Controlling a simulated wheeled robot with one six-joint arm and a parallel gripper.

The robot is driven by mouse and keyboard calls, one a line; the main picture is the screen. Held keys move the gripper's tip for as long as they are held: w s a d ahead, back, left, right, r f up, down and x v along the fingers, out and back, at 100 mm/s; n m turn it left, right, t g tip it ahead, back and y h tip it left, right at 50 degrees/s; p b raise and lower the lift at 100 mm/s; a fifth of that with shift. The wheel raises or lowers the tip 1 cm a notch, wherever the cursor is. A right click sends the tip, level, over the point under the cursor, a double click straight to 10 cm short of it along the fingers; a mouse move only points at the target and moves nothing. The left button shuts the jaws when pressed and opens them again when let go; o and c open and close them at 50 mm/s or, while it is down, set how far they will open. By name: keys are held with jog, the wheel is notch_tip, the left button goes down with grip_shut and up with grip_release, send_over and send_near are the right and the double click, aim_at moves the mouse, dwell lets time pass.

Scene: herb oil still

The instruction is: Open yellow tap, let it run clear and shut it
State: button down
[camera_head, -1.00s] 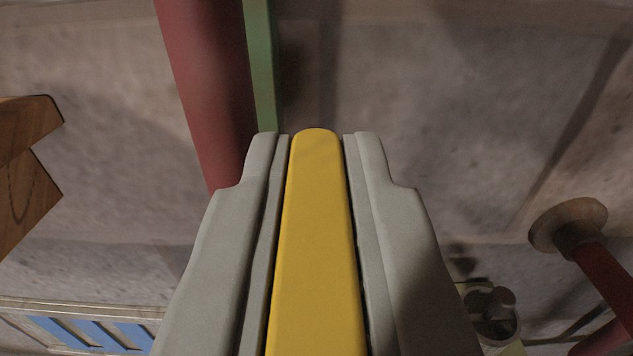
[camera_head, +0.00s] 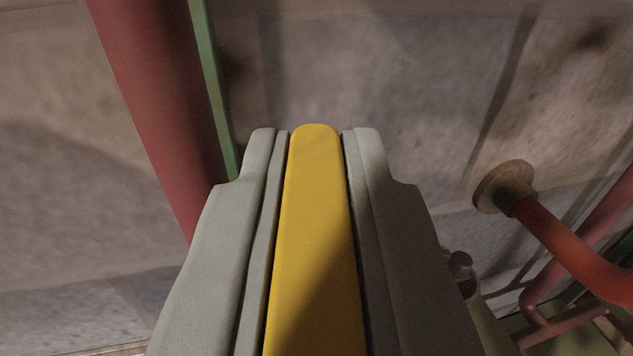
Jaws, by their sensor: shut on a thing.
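The yellow tap handle (camera_head: 312,220) is a long flat lever with a rounded end. It fills the middle of the view and runs down out of the bottom edge. My gripper (camera_head: 315,150) is shut on it, with one grey finger against each side. The handle's tip shows level with the fingertips. The tap's body and outlet are hidden or out of view, and no flow shows.
A thick red pipe (camera_head: 150,90) and a thin green strip (camera_head: 208,80) pass on the left. At right an orange-red pipe (camera_head: 570,250) leaves a round flange (camera_head: 503,187). A stone wall (camera_head: 380,70) lies behind.

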aim_at(280, 269)
jog(key=m+h, duration=0.2)
jog(key=h, duration=0.2)
jog(key=m+g+h, duration=0.1)
jog(key=m+h, duration=0.2)
jog(key=h, duration=0.1)
jog(key=shift+d+m+g+h, duration=0.1)
jog(key=shift+m+g+h, duration=0.2)
jog(key=m+g+h, duration=0.1)
jog(key=h, duration=0.1)
jog(key=m+g+h, duration=0.4)
jog(key=shift+s+d+h, duration=0.2)
jog(key=shift+d+h, duration=0.05)
jog(key=shift+h, duration=0.05)
jog(key=shift+m+g, duration=0.3)
jog(key=shift+r, duration=0.1)
jog(key=c, duration=1.5)
grip_release()
jog(key=shift+o, duration=0.2)
jog(key=shift+v, duration=3.7)
